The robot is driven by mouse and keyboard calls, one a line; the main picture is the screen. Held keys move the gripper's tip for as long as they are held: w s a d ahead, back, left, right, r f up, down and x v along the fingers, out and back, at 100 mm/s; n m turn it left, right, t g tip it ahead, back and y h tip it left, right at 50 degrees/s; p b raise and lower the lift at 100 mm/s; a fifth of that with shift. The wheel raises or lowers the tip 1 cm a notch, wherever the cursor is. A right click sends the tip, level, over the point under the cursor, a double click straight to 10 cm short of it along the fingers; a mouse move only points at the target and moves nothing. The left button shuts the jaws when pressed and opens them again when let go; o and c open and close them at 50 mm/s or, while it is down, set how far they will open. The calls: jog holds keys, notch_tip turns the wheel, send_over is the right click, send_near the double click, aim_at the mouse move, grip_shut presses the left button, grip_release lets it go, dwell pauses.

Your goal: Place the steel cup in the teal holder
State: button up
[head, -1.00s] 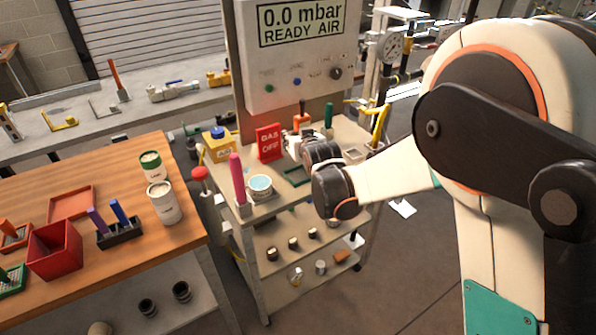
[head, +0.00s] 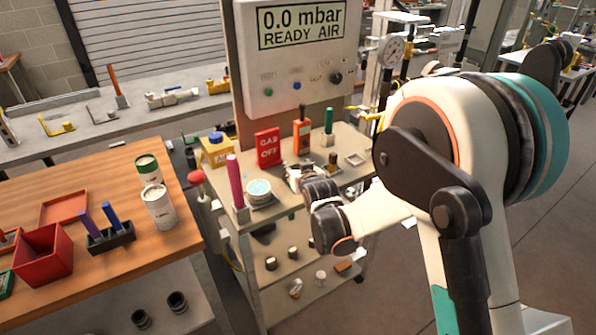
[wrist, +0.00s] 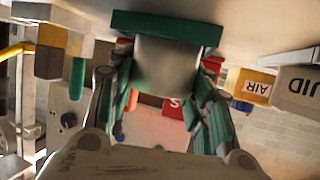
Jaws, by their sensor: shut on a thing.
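My gripper (wrist: 165,100) is shut on the steel cup (wrist: 166,66), a smooth grey cylinder between the teal-padded fingers in the wrist view, which is upside down. The teal holder (wrist: 167,27) shows there as a wide band across the cup's far end. That end is hidden by the band, so the cup appears at or inside the holder; I cannot tell whether it is fully seated. In the head view my gripper (head: 294,174) is low over the cart top, and my wrist hides most of the cup and holder.
The cart top (head: 330,150) also carries a red GAS OFF sign (head: 268,148), an orange tool (head: 301,134), a pink-handled tool (head: 235,184) and a round tin (head: 258,191). A gauge panel (head: 299,50) stands behind. A wooden bench (head: 100,200) is on the left.

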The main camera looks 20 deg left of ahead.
jog(key=o, duration=1.1)
jog(key=shift+f, duration=0.1)
jog(key=shift+p+v, duration=2.1)
jog(key=shift+v, duration=3.95)
